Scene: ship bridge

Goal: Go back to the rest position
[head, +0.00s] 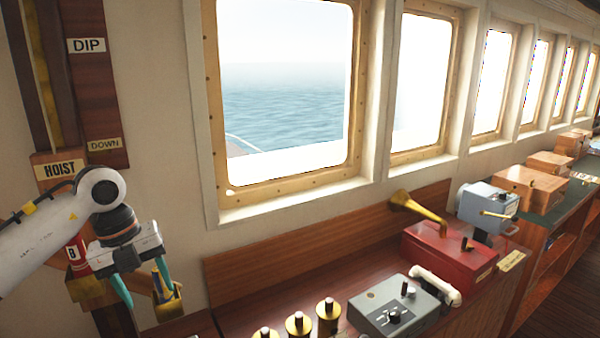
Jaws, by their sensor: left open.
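My left gripper (143,287) is at the lower left, at the end of my white arm, with its teal fingers pointing down. Its fingers are apart and nothing shows between them. It is in front of the wooden rack under the HOIST sign (60,169), close to a brass holder (168,304); I cannot tell whether it touches it. My right gripper is not in view.
A red box (448,257) with a brass horn, a grey control box (394,307) and several brass-based knobs (299,323) stand on the wooden console. Windows (285,85) line the wall. Wooden boxes (530,187) stand farther right. Wall space right of the gripper is clear.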

